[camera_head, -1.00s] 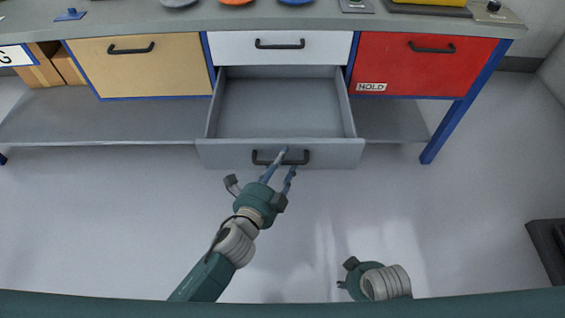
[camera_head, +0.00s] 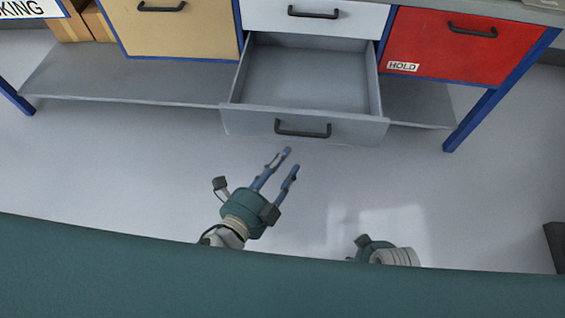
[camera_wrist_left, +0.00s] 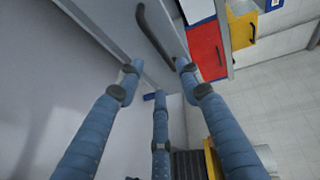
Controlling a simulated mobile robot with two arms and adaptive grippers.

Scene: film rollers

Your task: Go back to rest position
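My left gripper (camera_head: 292,159) is open and empty in the head view, in front of and a little below the open grey drawer (camera_head: 303,128). Its fingers are apart and do not touch the black drawer handle (camera_head: 303,129). In the left wrist view the spread blue fingers (camera_wrist_left: 157,75) show with the handle (camera_wrist_left: 155,35) beyond them and nothing between them. My right gripper is only partly in view at the bottom; its wrist shows, and its fingers are not visible.
The grey drawer stands pulled out and looks empty. Beside it are a tan front (camera_head: 175,30) at left and a red front (camera_head: 455,45) marked HOLD at right. A grey lower shelf (camera_head: 130,85) runs behind. The floor in front is clear.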

